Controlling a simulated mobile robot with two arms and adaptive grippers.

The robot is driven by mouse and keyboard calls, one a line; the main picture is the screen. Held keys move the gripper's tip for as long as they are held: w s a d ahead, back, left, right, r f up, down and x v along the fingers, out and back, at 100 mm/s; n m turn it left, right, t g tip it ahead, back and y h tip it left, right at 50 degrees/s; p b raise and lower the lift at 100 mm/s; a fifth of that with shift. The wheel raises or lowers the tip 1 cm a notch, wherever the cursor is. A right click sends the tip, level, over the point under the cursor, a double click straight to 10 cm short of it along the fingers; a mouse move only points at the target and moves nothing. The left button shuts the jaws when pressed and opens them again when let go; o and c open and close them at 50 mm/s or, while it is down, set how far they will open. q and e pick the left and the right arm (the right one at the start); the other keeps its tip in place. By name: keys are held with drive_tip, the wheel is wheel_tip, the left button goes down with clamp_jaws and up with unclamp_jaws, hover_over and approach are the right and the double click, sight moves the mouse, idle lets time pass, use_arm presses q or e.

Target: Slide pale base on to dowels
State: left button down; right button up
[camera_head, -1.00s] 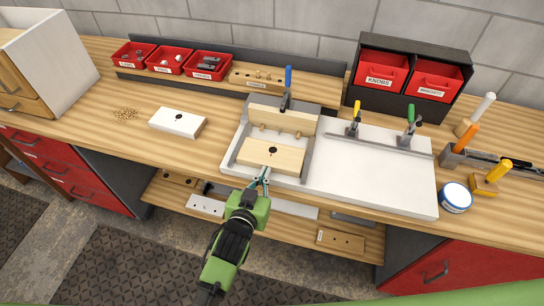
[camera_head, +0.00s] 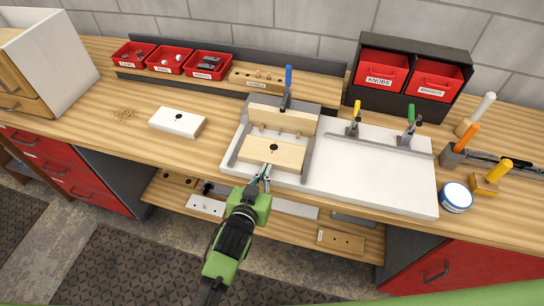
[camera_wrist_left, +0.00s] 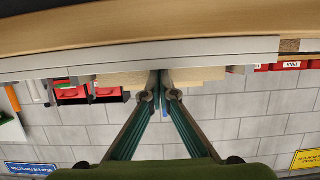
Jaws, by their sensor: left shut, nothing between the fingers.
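Dowels (camera_head: 280,131) stick out of the pale upright board (camera_head: 275,116) at the jig's back, towards the base. The base's back edge is close to the dowel ends; I cannot tell whether any has entered it. My left gripper (camera_head: 265,172) is shut and empty at the base's front edge, seemingly touching it. In the left wrist view the closed fingertips (camera_wrist_left: 160,84) meet the pale base (camera_wrist_left: 196,75). My right gripper is out of view.
A blue-handled clamp (camera_head: 288,80) stands behind the upright board. A white block (camera_head: 177,122) lies left of the jig. The white panel (camera_head: 375,175) to the right is mostly clear, with yellow and green clamps (camera_head: 409,128) at its back. A round tin (camera_head: 456,196) stands near its right edge.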

sight(268, 160)
use_arm(q)
drive_tip(key=shift+w+d, duration=0.2)
drive_tip(key=shift+w, duration=0.3)
drive_tip(key=shift+w+d, duration=0.15)
drive_tip(key=shift+w, duration=0.35)
drive_tip(key=shift+w+d+b, duration=0.3)
drive_tip(key=shift+w+b, duration=0.05)
drive_tip(key=shift+w, duration=0.55)
drive_tip(key=shift+w+d+b, duration=0.3)
drive_tip(key=shift+w+b, duration=0.05)
drive_tip(key=shift+w, duration=0.55)
drive_tip(key=s+r+p, duration=0.1)
drive_tip(key=p, duration=0.2)
drive_tip(key=shift+s+a+r, duration=0.35)
drive_tip(key=shift+s+r, duration=0.05)
drive_tip(key=shift+s+a+r+p, duration=0.15)
drive_tip(key=shift+s+r+p, duration=0.1)
drive_tip(key=shift+s+p, duration=0.25)
drive_tip(key=shift+f, duration=0.1)
